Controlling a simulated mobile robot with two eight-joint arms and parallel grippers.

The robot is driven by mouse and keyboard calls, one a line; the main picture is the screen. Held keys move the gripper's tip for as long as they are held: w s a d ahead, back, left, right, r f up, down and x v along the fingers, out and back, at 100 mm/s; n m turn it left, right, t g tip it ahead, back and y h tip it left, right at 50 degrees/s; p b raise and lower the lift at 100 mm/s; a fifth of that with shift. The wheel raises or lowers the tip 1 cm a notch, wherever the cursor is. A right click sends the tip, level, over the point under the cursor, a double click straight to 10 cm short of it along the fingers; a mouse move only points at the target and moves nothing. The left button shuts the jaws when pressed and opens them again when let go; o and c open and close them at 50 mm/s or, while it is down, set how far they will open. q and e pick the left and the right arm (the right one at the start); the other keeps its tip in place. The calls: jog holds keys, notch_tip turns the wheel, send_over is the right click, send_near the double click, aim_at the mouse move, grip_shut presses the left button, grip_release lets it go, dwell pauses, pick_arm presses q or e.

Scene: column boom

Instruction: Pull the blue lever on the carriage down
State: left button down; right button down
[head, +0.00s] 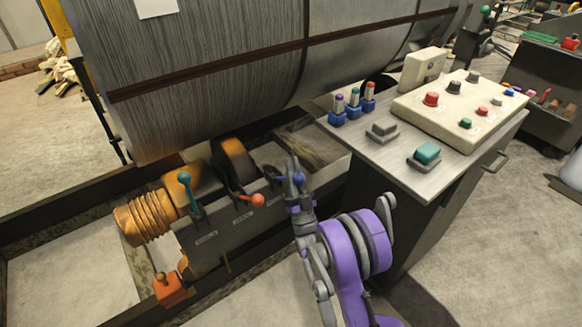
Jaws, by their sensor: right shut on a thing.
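The carriage (208,238) is a dark housing beside the big drum, with a row of levers on it. The blue lever (299,179) shows as a small blue knob at the carriage's right end; its shaft is mostly hidden. My right gripper (293,174) is at this knob and shut on it. The teal lever (186,184) on the left stands upright. The orange-red lever (257,200) in the middle leans out to the right. My left gripper is out of view.
A large grey drum (220,60) fills the back. A console (380,157) with buttons and switches stands close to the right of my right arm. An orange box (169,288) with a small knob sits at the front left of the carriage. Concrete floor (480,250) is clear at right.

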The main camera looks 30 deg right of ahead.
jog(key=c, duration=1)
grip_release()
jog(key=shift+s+d+r+h, duration=0.15)
jog(key=shift+s+d+h, duration=0.15)
jog(key=shift+s, duration=0.15)
jog(key=shift+o, duration=0.6)
jog(key=shift+s+a+r, duration=0.15)
jog(key=shift+s, duration=0.1)
jog(key=shift+w, duration=0.1)
jog(key=shift+w, duration=0.15)
jog(key=shift+a, duration=0.1)
jog(key=shift+f, duration=0.35)
jog(key=v, duration=1)
jog(key=shift+s, duration=0.3)
jog(key=shift+f, duration=0.1)
